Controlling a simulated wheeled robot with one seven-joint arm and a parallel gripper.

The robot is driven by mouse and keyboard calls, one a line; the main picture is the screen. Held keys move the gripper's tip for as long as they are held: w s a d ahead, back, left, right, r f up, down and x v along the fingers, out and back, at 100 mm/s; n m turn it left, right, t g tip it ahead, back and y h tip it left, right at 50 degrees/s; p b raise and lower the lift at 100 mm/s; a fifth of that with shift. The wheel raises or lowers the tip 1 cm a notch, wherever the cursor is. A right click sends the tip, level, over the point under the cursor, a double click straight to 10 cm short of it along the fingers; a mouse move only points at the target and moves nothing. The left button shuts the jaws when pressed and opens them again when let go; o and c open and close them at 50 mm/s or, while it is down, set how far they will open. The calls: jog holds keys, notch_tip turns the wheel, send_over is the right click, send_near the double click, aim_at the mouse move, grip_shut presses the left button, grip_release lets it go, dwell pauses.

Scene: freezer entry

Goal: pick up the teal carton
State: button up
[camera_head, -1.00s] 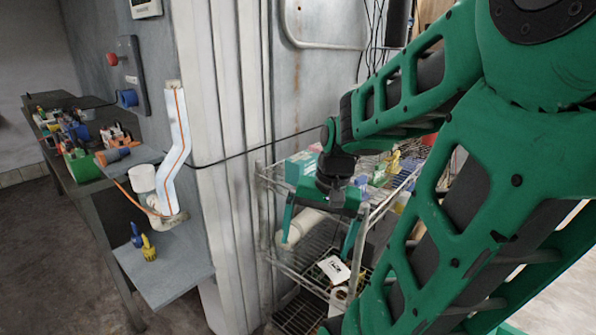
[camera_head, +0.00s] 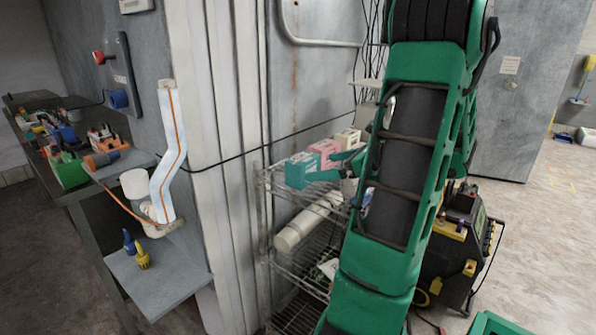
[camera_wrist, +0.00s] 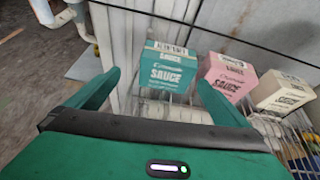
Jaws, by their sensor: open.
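The teal carton (camera_head: 297,168) marked "SAUCE" stands upright on the top shelf of the wire rack, at its left end. It also shows in the wrist view (camera_wrist: 168,68), ahead of my fingers and roughly centred between them. My gripper (camera_wrist: 160,98) is open and empty, with one finger to the left and one to the right of the carton's line. In the head view my gripper (camera_head: 322,166) is close to the carton and partly hidden by my arm. Contact cannot be told.
A pink carton (camera_wrist: 228,76) stands to the right of the teal one, then a cream carton (camera_wrist: 280,92). White rolls (camera_head: 303,224) lie on the shelf below. The grey wall panel (camera_head: 235,150) rises close to the rack's left. A black cable crosses behind the cartons.

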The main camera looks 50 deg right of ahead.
aim_at(311, 165)
jog(key=shift+d+r+m, duration=0.15)
jog(key=shift+d+m, duration=0.2)
jog(key=shift+m, duration=0.05)
jog(key=shift+w+t, duration=0.3)
jog(key=shift+w, duration=0.05)
jog(key=x, duration=0.4)
jog(key=shift+w+d, duration=0.1)
jog(key=shift+w, duration=0.2)
jog(key=shift+d+x, duration=0.15)
jog(key=shift+x, duration=1.2)
jog(key=shift+d+x, duration=0.15)
jog(key=shift+x, duration=1.2)
jog(key=shift+a, duration=0.1)
jog(key=shift+c, duration=0.3)
jog(key=shift+r, duration=0.1)
jog(key=c, duration=1.2)
